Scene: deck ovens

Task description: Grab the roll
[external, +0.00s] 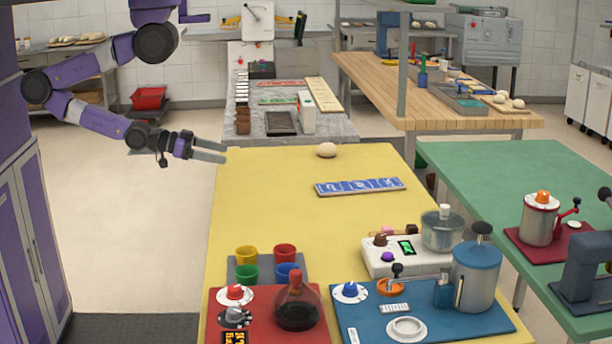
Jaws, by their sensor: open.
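A round, pale beige roll (326,150) sits alone near the far edge of the yellow table. My gripper (225,154) is at the left edge of that table, its two grey fingers spread and pointing right toward the roll. A clear gap lies between the fingertips and the roll. The gripper is open with nothing between the fingers. More pale, rounded dough pieces (503,101) lie on the wooden table at the back right.
A blue panel strip (360,187) lies on the yellow table (260,205) nearer than the roll. Coloured cups, a dark flask (297,304), a scale and a blue canister (476,275) crowd its near end. The surface around the roll is clear. A grey counter (345,133) stands behind.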

